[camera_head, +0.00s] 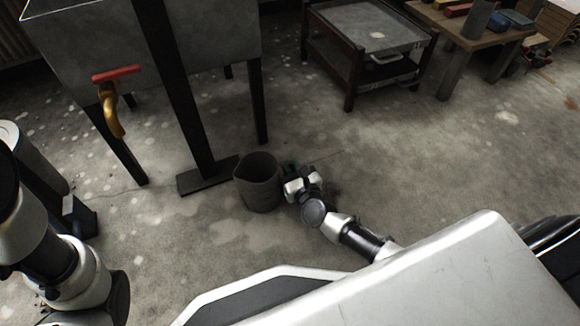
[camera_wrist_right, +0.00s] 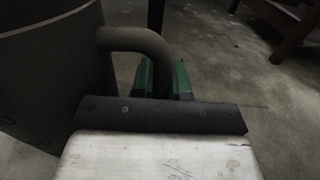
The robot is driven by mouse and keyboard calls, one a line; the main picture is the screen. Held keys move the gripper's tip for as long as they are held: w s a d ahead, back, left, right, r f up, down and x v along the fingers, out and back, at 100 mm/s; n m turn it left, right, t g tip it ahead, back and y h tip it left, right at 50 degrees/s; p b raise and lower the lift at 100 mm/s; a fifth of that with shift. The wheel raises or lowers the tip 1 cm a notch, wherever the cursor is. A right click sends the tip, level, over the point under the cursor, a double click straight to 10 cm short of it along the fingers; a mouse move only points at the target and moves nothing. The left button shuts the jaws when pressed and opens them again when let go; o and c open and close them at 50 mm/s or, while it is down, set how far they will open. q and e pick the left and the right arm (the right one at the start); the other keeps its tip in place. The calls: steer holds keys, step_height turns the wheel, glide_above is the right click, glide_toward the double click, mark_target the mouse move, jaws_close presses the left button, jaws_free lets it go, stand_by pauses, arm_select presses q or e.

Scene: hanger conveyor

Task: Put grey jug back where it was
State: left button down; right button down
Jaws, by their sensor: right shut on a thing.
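The grey jug (camera_head: 257,182) is upright at floor level in the head view, next to the foot of a dark post. I cannot tell whether its base touches the floor. My right gripper (camera_head: 291,171) is at the jug's right side. In the right wrist view the jug's body (camera_wrist_right: 50,75) fills the left, and its curved handle (camera_wrist_right: 140,40) runs down between the green fingers of my right gripper (camera_wrist_right: 163,80), which are shut on it.
A grey metal tank (camera_head: 150,45) on dark legs, with a red-handled brass tap (camera_head: 113,98), stands behind the jug. The post's flat foot (camera_head: 207,177) lies just left of the jug. A low dark trolley (camera_head: 365,45) stands farther back. Floor right of my gripper is clear.

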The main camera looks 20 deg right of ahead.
steer(key=c, duration=1.1)
jaws_free()
steer(key=shift+f, duration=0.1)
